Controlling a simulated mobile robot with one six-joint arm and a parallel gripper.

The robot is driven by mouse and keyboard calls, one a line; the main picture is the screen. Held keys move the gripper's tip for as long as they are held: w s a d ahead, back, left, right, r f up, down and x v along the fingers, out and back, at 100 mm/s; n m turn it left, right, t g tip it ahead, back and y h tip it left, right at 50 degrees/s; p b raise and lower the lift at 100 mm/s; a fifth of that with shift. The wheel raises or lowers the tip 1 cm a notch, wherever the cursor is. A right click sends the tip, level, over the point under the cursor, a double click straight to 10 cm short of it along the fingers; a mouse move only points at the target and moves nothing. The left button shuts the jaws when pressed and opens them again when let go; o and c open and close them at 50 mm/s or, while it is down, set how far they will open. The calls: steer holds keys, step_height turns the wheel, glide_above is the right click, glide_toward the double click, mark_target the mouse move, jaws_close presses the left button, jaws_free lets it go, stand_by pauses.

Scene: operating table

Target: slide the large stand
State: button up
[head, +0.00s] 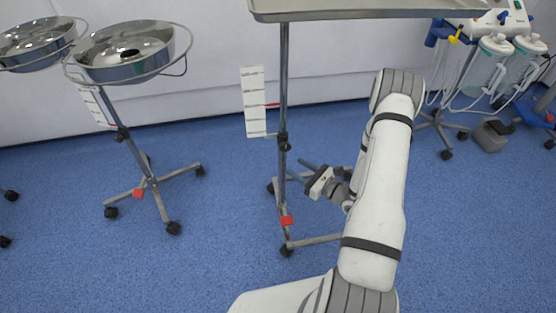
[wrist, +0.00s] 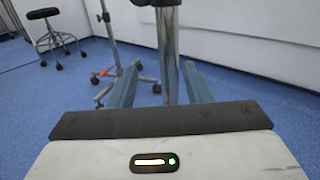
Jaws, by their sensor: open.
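The large stand has a flat metal tray (head: 370,14) at the top of the head view and a thin upright pole (head: 284,80). Its wheeled base (head: 315,240) stands on the blue floor, partly hidden by my arm. My gripper (head: 298,171) is open at the lower part of the pole, just right of it in the head view. In the wrist view the pole (wrist: 168,55) shows between the two blue-grey fingers of my gripper (wrist: 160,82), nearer the right finger. I see no clear contact.
A wheeled stand with a steel basin (head: 125,50) is at the left, with another basin (head: 35,42) beside it. A suction unit with canisters (head: 490,65) stands at the right. A black stool (wrist: 45,30) shows in the wrist view. Floor between the stands is clear.

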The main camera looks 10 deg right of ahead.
mark_target(283, 157)
steer(key=shift+m+h, duration=0.3)
steer(key=x, duration=0.2)
steer(key=b+x, duration=0.1)
steer(key=x, duration=0.2)
steer(key=f+b+x, duration=0.1)
steer(key=x, duration=0.2)
steer(key=shift+w+d, duration=0.35)
steer(key=shift+w, duration=0.05)
steer(key=shift+c, duration=0.3)
jaws_close()
steer(key=shift+d, duration=0.1)
